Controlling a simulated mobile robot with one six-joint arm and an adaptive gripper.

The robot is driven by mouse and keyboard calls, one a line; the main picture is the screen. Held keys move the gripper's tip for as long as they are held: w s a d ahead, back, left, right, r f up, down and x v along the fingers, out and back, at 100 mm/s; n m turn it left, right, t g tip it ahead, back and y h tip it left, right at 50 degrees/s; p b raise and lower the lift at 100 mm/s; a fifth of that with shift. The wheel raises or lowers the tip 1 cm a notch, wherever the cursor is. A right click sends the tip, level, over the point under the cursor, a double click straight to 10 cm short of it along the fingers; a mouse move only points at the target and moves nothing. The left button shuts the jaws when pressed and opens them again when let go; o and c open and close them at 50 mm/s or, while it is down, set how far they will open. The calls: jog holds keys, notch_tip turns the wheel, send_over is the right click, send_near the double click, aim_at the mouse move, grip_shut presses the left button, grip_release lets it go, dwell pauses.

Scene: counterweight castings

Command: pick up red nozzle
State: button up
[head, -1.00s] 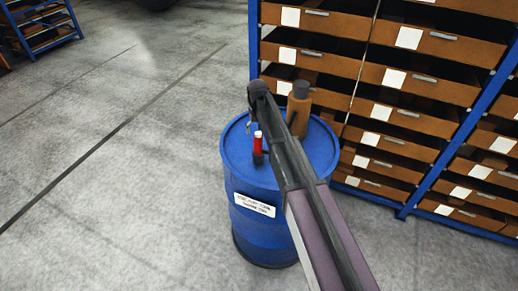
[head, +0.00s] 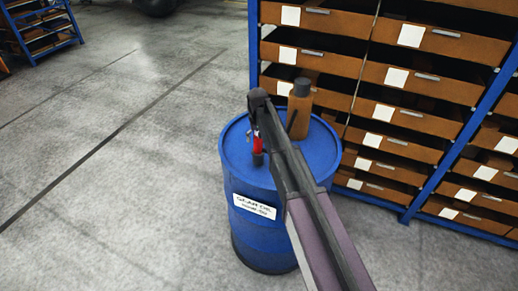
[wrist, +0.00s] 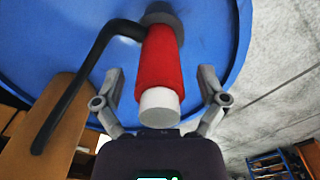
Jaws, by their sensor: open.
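The red nozzle (head: 257,145) stands upright on a dark base on top of the blue drum (head: 235,160). In the wrist view the red nozzle (wrist: 160,62) has a white tip pointing toward my palm and a grey collar at its far end. My gripper (wrist: 159,72) is open, with one finger on each side of the red body and a visible gap on both sides. In the head view my gripper (head: 253,128) is at the nozzle's top and hides its white tip.
A brown bottle with a dark cap (head: 299,112) stands on the drum, right of the nozzle. A bent black rod (wrist: 82,75) runs beside the nozzle in the wrist view. A blue rack of brown bins (head: 400,120) stands behind.

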dwell(0.4)
jog(key=c, duration=1)
jog(key=shift+c, duration=0.2)
jog(key=shift+r, duration=0.2)
notch_tip(320, 180, up, 10)
jog(key=p, duration=1)
jog(key=shift+f, duration=0.25)
